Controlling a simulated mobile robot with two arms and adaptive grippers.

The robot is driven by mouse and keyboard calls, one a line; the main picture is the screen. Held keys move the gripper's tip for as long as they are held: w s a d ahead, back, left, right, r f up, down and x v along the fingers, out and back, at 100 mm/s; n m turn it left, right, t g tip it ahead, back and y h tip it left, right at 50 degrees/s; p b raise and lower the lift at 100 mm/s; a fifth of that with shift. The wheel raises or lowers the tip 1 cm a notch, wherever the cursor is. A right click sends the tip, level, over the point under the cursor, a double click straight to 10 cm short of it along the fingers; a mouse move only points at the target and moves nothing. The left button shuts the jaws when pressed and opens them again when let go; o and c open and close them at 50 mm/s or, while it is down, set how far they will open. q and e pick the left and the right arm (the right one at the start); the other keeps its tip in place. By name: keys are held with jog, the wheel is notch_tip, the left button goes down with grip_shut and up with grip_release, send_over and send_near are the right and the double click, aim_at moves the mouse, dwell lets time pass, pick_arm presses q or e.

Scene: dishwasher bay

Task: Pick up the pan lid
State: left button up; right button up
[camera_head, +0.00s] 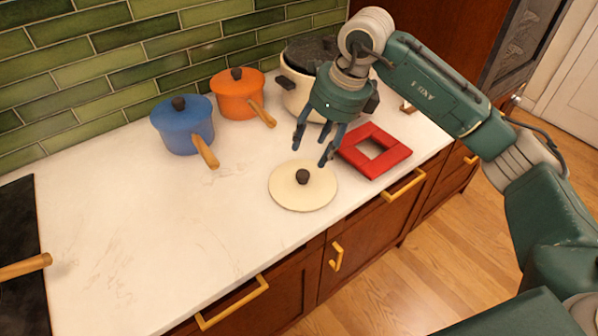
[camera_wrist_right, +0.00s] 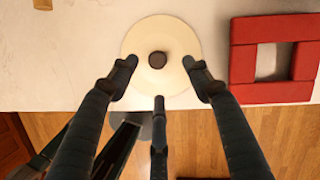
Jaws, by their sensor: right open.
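The pan lid (camera_head: 303,190) is a round cream disc with a dark knob (camera_head: 302,177). It lies flat on the white counter near the front edge. My right gripper (camera_head: 314,152) is open and empty, with its fingers pointing down above the lid. In the right wrist view the lid (camera_wrist_right: 135,45) shows beyond the spread fingers of the right gripper (camera_wrist_right: 160,85), and its dark knob (camera_wrist_right: 158,60) lies between them. The knob appears apart from the fingers. My left gripper is not in view.
A red square frame (camera_head: 399,153) lies right of the lid. A cream pot (camera_head: 297,96) stands behind the gripper. An orange pan (camera_head: 237,97) and a blue pan (camera_head: 182,128) stand at the back with handles pointing forward.

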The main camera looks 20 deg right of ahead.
aim_at(303, 173)
jog(key=f, duration=0.1)
jog(key=a+f+p, duration=0.1)
jog(key=f, duration=0.1)
jog(key=shift+f, duration=0.3)
jog(key=p+x, duration=0.2)
jog(key=x, duration=0.2)
jog(key=shift+s+f, duration=0.1)
jog(key=shift+f, duration=0.05)
jog(key=shift+a+f, duration=0.1)
jog(key=shift+f, duration=0.35)
jog(key=shift+w, duration=0.2)
jog(key=shift+c, duration=0.8)
jog(key=shift+s, duration=0.1)
jog(key=c, duration=0.8)
grip_shut()
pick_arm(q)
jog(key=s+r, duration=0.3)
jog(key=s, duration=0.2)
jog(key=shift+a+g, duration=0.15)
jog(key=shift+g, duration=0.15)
